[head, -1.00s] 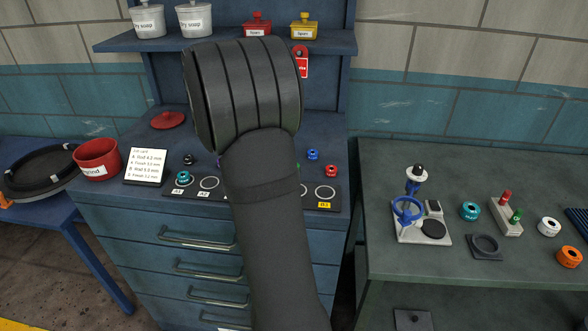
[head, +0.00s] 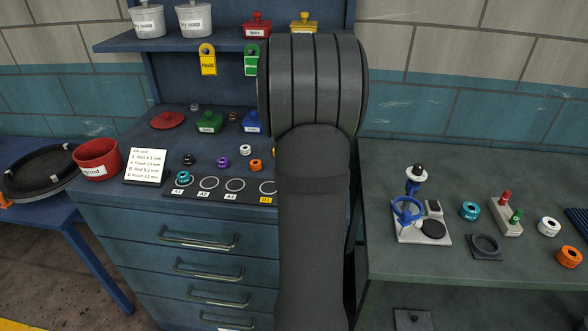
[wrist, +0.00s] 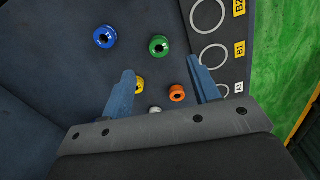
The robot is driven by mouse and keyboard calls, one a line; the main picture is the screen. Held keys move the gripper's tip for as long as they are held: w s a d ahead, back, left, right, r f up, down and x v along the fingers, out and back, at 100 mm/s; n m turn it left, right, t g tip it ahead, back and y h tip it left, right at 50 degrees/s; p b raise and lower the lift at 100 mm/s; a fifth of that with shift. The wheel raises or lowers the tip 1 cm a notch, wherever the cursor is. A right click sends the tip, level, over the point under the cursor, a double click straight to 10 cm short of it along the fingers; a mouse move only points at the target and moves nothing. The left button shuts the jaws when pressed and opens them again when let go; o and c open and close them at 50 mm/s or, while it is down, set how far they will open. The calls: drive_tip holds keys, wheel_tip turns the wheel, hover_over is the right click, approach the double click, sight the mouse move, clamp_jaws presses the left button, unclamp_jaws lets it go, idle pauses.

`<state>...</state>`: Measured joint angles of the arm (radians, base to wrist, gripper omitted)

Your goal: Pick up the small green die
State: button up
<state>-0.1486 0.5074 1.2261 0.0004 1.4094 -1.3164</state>
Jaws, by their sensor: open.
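The green die (wrist: 159,46) is a small ring with a dark hole, lying on the dark cabinet top in the wrist view. My gripper (wrist: 161,66) is open and empty, its two blue-grey fingers spread. The die shows just beyond the fingertips, between their lines; how high the fingers are above it I cannot tell. In the head view my arm hides the die and the fingers.
Close by lie a blue die (wrist: 104,37), a yellow die (wrist: 138,84) and an orange die (wrist: 176,93). A strip with ringed, labelled places (wrist: 240,50) runs along the right. A red tub (head: 97,160) stands left on the cabinet.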

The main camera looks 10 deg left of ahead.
drive_tip(key=f, duration=0.8)
drive_tip(key=shift+w+a+f, duration=0.2)
drive_tip(key=shift+a+f, duration=0.05)
drive_tip(key=shift+f, duration=0.15)
drive_tip(key=shift+c, duration=0.5)
drive_tip(key=c, duration=1.1)
